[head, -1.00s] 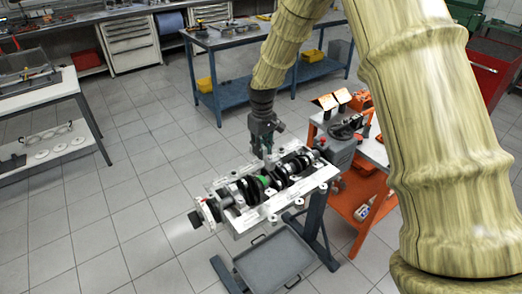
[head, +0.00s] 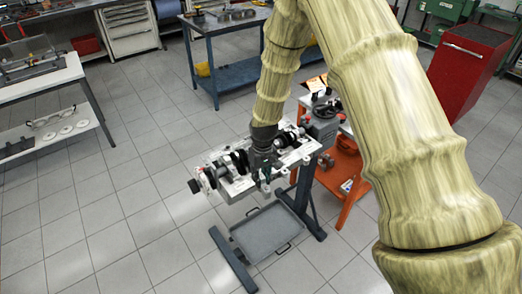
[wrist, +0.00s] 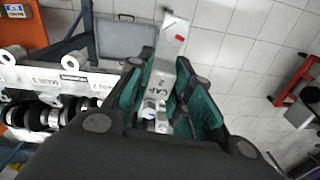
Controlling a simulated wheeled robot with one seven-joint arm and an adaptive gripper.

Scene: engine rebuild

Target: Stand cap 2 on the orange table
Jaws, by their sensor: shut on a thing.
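Cap 2 (wrist: 163,80), a grey metal piece marked "CAP 2" with a red mark on its far end, is between the green-padded fingers of my gripper (wrist: 165,95) in the wrist view. My gripper is shut on it. In the head view my gripper (head: 265,182) is at the near side of the engine block (head: 232,188), and the cap is hardly distinguishable there. The orange table (head: 352,205) stands right of and behind the block. Its top is partly hidden by a grey machine and my arm. An orange part also shows at the wrist view's upper left (wrist: 30,35).
The block with its crankshaft (head: 155,160) rests on a dark stand (head: 305,205) above a grey tray (head: 265,233). A blue workbench (head: 230,75) is behind. Tiled floor is clear at left.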

